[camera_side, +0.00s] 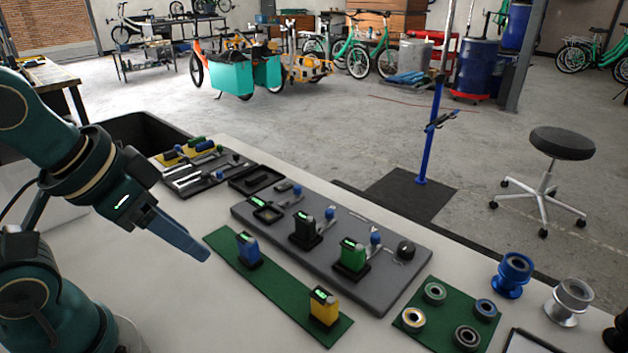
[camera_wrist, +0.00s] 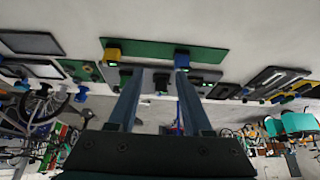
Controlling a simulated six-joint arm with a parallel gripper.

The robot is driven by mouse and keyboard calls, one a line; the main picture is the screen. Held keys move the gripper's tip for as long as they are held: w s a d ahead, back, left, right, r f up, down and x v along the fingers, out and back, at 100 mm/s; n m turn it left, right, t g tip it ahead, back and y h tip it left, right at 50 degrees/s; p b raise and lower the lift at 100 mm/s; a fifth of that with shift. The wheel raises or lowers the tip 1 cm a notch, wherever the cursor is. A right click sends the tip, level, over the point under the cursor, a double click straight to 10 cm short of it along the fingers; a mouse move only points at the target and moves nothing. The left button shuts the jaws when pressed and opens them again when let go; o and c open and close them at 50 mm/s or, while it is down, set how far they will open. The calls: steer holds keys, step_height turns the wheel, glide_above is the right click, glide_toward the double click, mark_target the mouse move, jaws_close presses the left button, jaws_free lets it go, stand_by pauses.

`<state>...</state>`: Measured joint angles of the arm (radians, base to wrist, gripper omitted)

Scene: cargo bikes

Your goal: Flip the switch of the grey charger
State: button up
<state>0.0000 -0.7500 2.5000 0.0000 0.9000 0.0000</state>
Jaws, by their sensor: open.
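The grey charger (camera_side: 388,284) is a long grey board on the white table. A black battery (camera_side: 303,228) and a green battery (camera_side: 352,256) stand upright in its bays; the left bay (camera_side: 266,211) looks empty. Small blue-tipped levers (camera_side: 376,239) stand behind the bays, and a black round knob (camera_side: 406,250) sits at the right end. I cannot tell the switch's setting. My gripper (camera_side: 207,256) is left of the charger, above the table, apart from it. In the wrist view my gripper (camera_wrist: 160,73) is open and empty, and the charger (camera_wrist: 160,79) is partly hidden by the fingers.
A green mat (camera_side: 290,296) in front of the charger holds a blue battery (camera_side: 248,249) and a yellow battery (camera_side: 323,306). A dark tool tray (camera_side: 205,180) lies behind left. Another green mat (camera_side: 447,319) with several rings lies right. Bare table shows at front left.

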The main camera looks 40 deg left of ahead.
steer(key=c, duration=0.6)
jaws_close()
steer(key=w+a+r+m+t+h, duration=0.15)
steer(key=w+r, duration=0.25)
steer(key=w, duration=0.4)
steer(key=w+a+r+m+t, duration=0.15)
steer(key=w+r, duration=0.25)
steer(key=w, duration=0.4)
steer(key=w+a+f+n, duration=0.1)
steer(key=w+a+f, duration=0.1)
steer(key=a, duration=0.3)
steer(key=w+a+f+n+y, duration=0.1)
steer(key=w+a+f, duration=0.2)
steer(key=a+f, duration=0.1)
steer(key=w+a+f+n+g, duration=0.1)
steer(key=w+a+f, duration=0.2)
steer(key=a, duration=0.3)
steer(key=shift+a, duration=0.2)
